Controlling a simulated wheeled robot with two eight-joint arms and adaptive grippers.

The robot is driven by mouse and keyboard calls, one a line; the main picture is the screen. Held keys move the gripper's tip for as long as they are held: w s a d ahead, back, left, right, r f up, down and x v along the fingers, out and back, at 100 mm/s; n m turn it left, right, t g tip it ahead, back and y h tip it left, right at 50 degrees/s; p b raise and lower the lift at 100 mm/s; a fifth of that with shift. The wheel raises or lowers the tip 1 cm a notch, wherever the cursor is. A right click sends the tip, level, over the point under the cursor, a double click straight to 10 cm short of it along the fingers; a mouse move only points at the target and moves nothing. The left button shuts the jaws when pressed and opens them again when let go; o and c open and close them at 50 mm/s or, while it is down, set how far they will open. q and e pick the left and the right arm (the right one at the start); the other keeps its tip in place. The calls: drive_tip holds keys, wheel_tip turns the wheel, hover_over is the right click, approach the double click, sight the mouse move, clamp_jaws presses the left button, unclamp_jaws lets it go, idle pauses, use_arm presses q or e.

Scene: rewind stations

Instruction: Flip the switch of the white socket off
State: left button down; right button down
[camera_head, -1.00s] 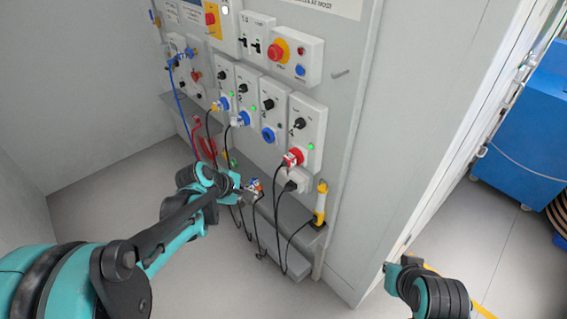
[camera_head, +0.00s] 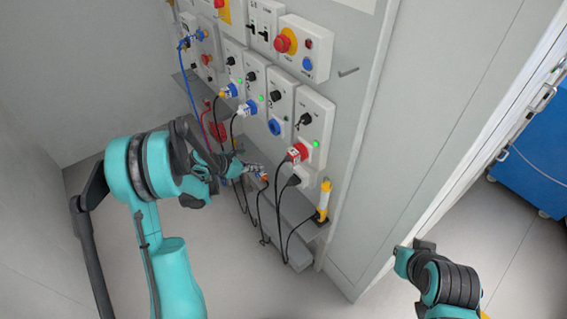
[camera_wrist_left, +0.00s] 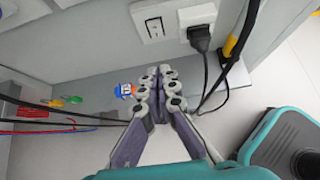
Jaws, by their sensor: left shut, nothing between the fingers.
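The white socket (camera_wrist_left: 197,14) has a black plug (camera_wrist_left: 200,38) in it, with a black cable hanging down. A white switch plate with a rocker switch (camera_wrist_left: 153,27) sits just left of it on the grey wall. In the head view the socket (camera_head: 302,175) is low on the panel, under a red connector; I cannot make out the rocker there. My left gripper (camera_wrist_left: 158,70) is shut and empty, its fingertips below the switch plate and apart from it in the picture. In the head view the left gripper (camera_head: 260,170) is left of the socket. My right gripper is out of view.
A shelf (camera_head: 298,212) runs below the sockets, with a yellow-and-black tool (camera_head: 323,200) at its right end. An orange-and-blue item (camera_wrist_left: 126,90) is left of my fingertips. Black cables hang around the gripper. A blue cabinet (camera_head: 535,150) stands at the right.

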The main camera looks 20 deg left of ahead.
use_arm(q)
drive_tip(key=w+d+r+b+x, duration=0.1)
drive_tip(key=b+x, duration=0.3)
drive_tip(key=x, duration=0.8)
drive_tip(key=shift+w+d+r, duration=0.3)
drive_tip(key=shift+w+r, duration=0.1)
drive_tip(key=shift+w, duration=0.1)
drive_tip(key=shift+w+d+r, duration=0.15)
drive_tip(key=shift+w+d, duration=0.1)
drive_tip(key=shift+w, duration=0.05)
drive_tip(key=shift+r, duration=0.15)
